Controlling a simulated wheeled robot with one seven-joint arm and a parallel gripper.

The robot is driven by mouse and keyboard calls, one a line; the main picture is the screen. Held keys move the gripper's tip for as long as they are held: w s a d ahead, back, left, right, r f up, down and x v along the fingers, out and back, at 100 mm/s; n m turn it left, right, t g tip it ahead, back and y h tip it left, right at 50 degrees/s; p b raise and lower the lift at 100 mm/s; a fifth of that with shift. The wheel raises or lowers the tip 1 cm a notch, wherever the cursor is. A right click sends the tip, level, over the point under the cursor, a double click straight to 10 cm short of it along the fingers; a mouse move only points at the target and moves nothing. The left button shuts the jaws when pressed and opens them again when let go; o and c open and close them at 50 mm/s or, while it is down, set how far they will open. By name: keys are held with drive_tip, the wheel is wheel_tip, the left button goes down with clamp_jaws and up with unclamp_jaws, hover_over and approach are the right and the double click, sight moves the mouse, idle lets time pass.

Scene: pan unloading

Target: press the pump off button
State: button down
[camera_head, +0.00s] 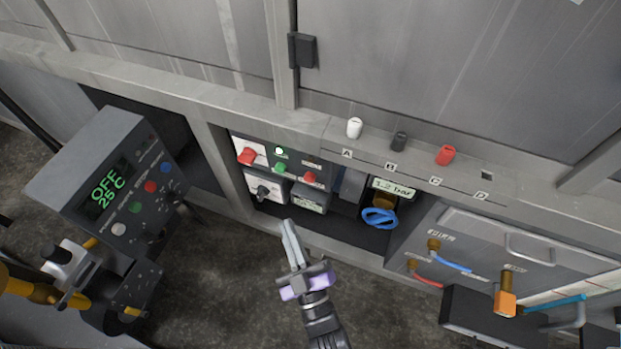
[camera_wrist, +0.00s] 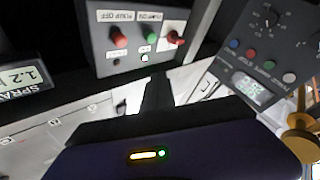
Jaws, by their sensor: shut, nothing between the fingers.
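The pump panel is in the recess under the counter, with a red pump off button (camera_head: 310,176) at its right. A green pump on button (camera_head: 280,168) sits to the left of it, and a lit green lamp (camera_head: 279,151) above. In the wrist view the red button (camera_wrist: 119,38) lies under a label reading PUMP OFF, beside the green button (camera_wrist: 152,35). My gripper (camera_head: 289,225) is shut and empty, pointing up at the recess from in front of and below the panel. Its fingers (camera_wrist: 158,88) show apart from the buttons in the wrist view.
A red rotary switch (camera_head: 247,155) is left of the buttons. A pressure display (camera_head: 392,188) reads 1.2 bar above a blue handwheel (camera_head: 380,218). A grey control box (camera_head: 105,185) showing OFF 25 C stands left. Several pegs line the counter ledge.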

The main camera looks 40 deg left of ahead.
drive_tip(key=shift+w, duration=0.15)
drive_tip(key=w+a+b, duration=0.2)
drive_tip(key=w, duration=0.6)
drive_tip(key=shift+w, duration=0.15)
drive_tip(key=shift+w+a+b, duration=0.1)
drive_tip(key=shift+b, duration=0.2)
idle(1.7)
drive_tip(key=shift+w+a, duration=0.1)
drive_tip(key=shift+w, duration=0.2)
drive_tip(key=shift+w+a+b, duration=0.1)
drive_tip(key=shift+w+b, duration=0.25)
drive_tip(key=shift+w, duration=0.1)
idle(0.7)
drive_tip(key=shift+s, duration=0.15)
drive_tip(key=shift+s+d, duration=0.25)
drive_tip(key=shift+s, duration=0.5)
drive_tip(key=shift+s+d+p, duration=0.2)
drive_tip(key=shift+s, duration=0.6)
drive_tip(key=shift+s+d+p, duration=0.15)
drive_tip(key=shift+s+d, duration=0.05)
drive_tip(key=shift+s, duration=0.65)
drive_tip(key=shift+s+d+p, duration=0.2)
drive_tip(key=shift+s, duration=0.6)
